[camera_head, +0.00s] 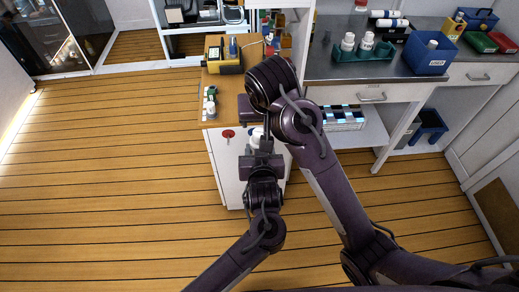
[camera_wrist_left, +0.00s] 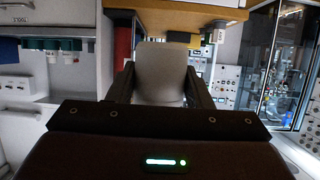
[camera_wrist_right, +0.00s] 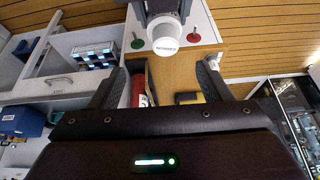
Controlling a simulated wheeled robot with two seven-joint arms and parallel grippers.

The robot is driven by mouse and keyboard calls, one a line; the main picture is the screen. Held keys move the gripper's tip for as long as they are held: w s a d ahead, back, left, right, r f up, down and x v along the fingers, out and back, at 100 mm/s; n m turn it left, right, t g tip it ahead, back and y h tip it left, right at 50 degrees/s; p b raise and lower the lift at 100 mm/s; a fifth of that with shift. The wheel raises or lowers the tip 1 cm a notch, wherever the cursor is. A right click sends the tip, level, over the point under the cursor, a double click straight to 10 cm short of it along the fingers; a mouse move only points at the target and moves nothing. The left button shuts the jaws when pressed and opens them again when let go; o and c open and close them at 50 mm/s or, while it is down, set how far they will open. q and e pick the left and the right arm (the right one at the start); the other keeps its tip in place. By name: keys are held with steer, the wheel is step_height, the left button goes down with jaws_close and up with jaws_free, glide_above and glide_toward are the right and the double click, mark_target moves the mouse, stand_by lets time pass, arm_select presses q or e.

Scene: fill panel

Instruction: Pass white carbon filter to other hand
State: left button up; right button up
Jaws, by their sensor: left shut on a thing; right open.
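The white carbon filter (camera_head: 256,138) is a short pale cylinder, mostly hidden by my arms in the head view. My left gripper (camera_head: 258,152) is shut on it from below, in front of the wooden-topped cabinet. In the left wrist view the filter (camera_wrist_left: 161,72) stands between the two fingers, grey in shadow. In the right wrist view the labelled end of the filter (camera_wrist_right: 165,42) faces me, beyond and between the fingertips of my right gripper (camera_wrist_right: 158,72). The right gripper is open with nothing between its fingers, and the filter appears apart from them.
The wooden-topped cabinet (camera_head: 222,85) bears a yellow device (camera_head: 226,62) and small bottles. At right, a bench (camera_head: 318,70) holds a green rack (camera_head: 350,56) of white bottles and a blue bin (camera_head: 425,62). The left floor is clear.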

steer(key=w+d+f+m, duration=0.1)
steer(key=w+d+f, duration=0.3)
steer(key=f, duration=0.3)
steer(key=w+d+f, duration=0.4)
steer(key=f, duration=0.3)
steer(key=s+d+f, duration=0.2)
steer(key=s+f, duration=0.1)
steer(key=f, duration=0.4)
steer(key=s+d+f+g, duration=0.1)
steer(key=s+d+f, duration=0.1)
steer(key=f, duration=0.5)
steer(key=s+d+f, duration=0.2)
steer(key=s+f, duration=0.1)
steer(key=f, duration=0.4)
steer(key=s+d+f+n+g, duration=0.2)
steer(key=s+f, duration=1.3)
steer(key=s+d+f, duration=0.1)
steer(key=s+f, duration=0.3)
steer(key=s, duration=0.9)
steer(key=s+d+f+n, duration=0.1)
steer(key=s+f, duration=0.4)
steer(key=s, duration=0.7)
steer(key=shift+s+f+n+g, duration=0.3)
steer(key=shift+s+g, duration=0.1)
